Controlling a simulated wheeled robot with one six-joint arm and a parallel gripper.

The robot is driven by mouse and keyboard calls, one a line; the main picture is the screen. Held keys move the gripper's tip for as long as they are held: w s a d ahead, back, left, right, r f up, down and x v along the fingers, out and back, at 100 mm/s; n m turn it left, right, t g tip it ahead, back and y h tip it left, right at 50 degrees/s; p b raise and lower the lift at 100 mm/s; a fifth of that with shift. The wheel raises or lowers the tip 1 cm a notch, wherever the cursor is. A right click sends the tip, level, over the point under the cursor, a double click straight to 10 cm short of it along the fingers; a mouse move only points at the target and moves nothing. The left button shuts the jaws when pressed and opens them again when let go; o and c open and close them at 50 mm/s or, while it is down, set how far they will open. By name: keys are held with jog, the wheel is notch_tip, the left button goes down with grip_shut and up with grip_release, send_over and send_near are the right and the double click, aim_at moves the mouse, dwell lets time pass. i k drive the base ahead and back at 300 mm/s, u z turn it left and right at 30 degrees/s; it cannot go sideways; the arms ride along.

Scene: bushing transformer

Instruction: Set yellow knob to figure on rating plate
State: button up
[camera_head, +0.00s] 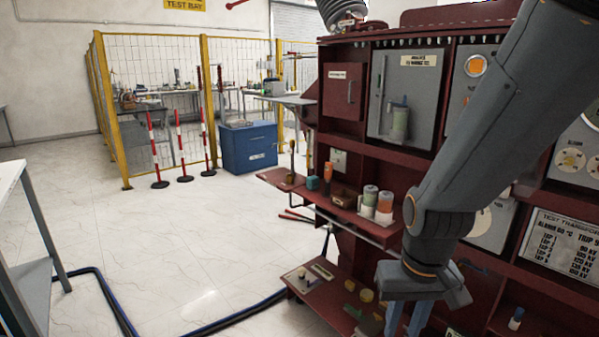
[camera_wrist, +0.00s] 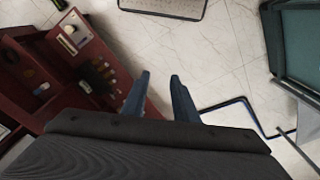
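The rating plate (camera_head: 563,243) is on the dark red cabinet at the right edge of the head view. It reads "TEST TRANSFORMER", "ALARM 85 °C", a cut-off "TRIP 9" and several tap lines with kV figures. I cannot make out a yellow knob for certain. Small yellowish round pieces (camera_head: 366,295) lie low on the cabinet's bottom shelf, left of my gripper. My gripper (camera_head: 406,322) points down in front of the cabinet, below and left of the plate. In the wrist view my gripper (camera_wrist: 160,88) has its fingers apart with nothing between them.
The cabinet's side shelf (camera_head: 275,178) holds jars (camera_head: 384,206) and small items. A round orange part (camera_head: 476,66) and pale dials (camera_head: 570,158) are on upper panels. A blue cabinet (camera_head: 248,147) and yellow fence stand behind. Dark hoses (camera_head: 205,324) cross the open floor at left.

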aim_at(568, 161)
jog(key=u, duration=1.4)
jog(key=i, duration=0.85)
jog(key=z, duration=3.1)
